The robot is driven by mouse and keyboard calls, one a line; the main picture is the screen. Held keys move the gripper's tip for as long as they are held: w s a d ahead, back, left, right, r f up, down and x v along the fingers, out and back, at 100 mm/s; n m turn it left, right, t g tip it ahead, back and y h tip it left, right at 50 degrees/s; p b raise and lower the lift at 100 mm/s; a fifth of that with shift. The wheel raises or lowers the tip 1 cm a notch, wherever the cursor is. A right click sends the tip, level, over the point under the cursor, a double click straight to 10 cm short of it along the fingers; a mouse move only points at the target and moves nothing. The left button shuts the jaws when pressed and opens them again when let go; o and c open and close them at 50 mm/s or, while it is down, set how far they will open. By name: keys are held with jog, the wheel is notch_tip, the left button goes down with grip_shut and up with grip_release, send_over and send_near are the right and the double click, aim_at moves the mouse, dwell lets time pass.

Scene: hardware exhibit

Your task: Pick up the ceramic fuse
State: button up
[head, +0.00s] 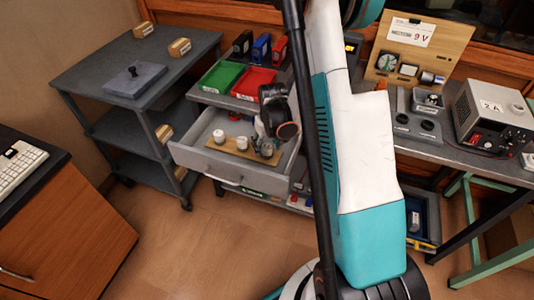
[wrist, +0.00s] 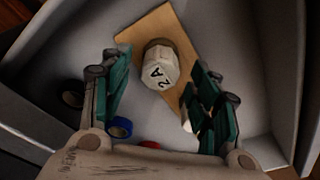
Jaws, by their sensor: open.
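A white ceramic fuse (wrist: 160,72) marked "2 A" stands on a wooden board (wrist: 150,28) in a grey drawer. My gripper (wrist: 160,80) is open around it in the wrist view, one green-padded finger on each side, with visible gaps between fuse and pads. In the head view my gripper (head: 270,128) is over the right part of the pulled-out drawer (head: 200,160). White fuse-like pieces (head: 219,136) and (head: 242,142) stand on the board there, left of my gripper. The part under my gripper is partly hidden.
Green (head: 220,77) and red (head: 253,82) trays sit on the bench above the drawer. A grey shelf cart (head: 130,60) stands to the left. Drawer walls surround my gripper. Blue (wrist: 120,127) and red pieces show below the fingers.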

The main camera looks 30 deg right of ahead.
aim_at(267, 146)
jog(key=shift+w+f, duration=0.1)
jog(key=shift+f, duration=0.75)
jog(key=shift+r, duration=0.1)
jog(key=c, duration=1.1)
notch_tip(267, 146, up, 20)
jog(key=p, duration=0.7)
